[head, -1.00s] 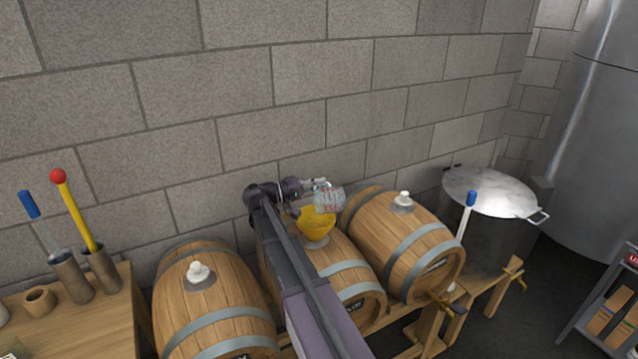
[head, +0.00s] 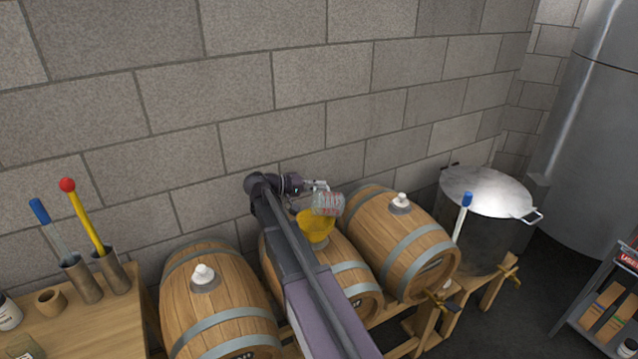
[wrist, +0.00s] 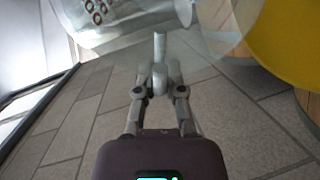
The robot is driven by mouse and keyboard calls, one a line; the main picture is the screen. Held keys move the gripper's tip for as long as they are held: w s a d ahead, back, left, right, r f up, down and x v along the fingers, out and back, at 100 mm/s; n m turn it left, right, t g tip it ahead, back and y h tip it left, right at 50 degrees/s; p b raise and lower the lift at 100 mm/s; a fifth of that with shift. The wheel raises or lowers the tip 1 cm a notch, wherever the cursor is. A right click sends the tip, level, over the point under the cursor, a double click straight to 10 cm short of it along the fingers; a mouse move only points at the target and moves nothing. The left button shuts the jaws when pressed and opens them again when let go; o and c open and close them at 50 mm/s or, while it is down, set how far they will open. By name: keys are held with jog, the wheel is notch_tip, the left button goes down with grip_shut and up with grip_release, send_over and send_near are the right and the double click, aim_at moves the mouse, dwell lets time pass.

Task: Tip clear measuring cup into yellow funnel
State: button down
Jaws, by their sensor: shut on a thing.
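The clear measuring cup (head: 328,204) with red markings is held by my gripper (head: 320,186) just above the yellow funnel (head: 314,227). The cup looks tipped over to one side; whether anything is flowing from it cannot be made out. The funnel sits on top of the middle barrel, partly hidden by my arm and the cup. In the wrist view, my gripper (wrist: 160,62) has its fingers close together at the cup's clear wall (wrist: 125,28), which crosses the top. The funnel (wrist: 285,40) fills the upper right there.
The middle barrel (head: 350,276) lies between a left barrel (head: 220,302) and a right barrel (head: 402,242), both with white bungs. A lidded steel pot (head: 488,192) stands further right. A wooden table (head: 75,323) with tools in holders is at the left. The block wall is behind.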

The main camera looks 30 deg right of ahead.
jog(key=shift+r+t+y+p, duration=0.3)
jog(key=shift+y+p, duration=0.7)
jog(key=shift+p, duration=0.75)
jog(key=shift+r+t+y+p, duration=0.1)
jog(key=shift+r+y+p, duration=0.3)
jog(key=shift+y+p, duration=1)
jog(key=shift+r+t+y+p, duration=0.45)
jog(key=shift+y+p, duration=0.75)
jog(key=shift+p, duration=1.7)
jog(key=shift+r, duration=0.1)
jog(key=shift+r+m+t+y+p, duration=0.1)
jog(key=shift+r+t+y+p, duration=0.1)
jog(key=shift+y+p, duration=0.65)
jog(key=shift+r+m+t+y+p, duration=0.1)
jog(key=shift+r+t+y+p, duration=0.15)
jog(key=shift+y+p, duration=0.6)
jog(key=shift+r+m+t+y+p, duration=0.1)
jog(key=shift+r+t+y+p, duration=0.1)
jog(key=shift+y+p, duration=0.65)
jog(key=shift+r+t+y+p, duration=0.15)
jog(key=shift+t+y+p, duration=0.35)
jog(key=shift+y, duration=0.75)
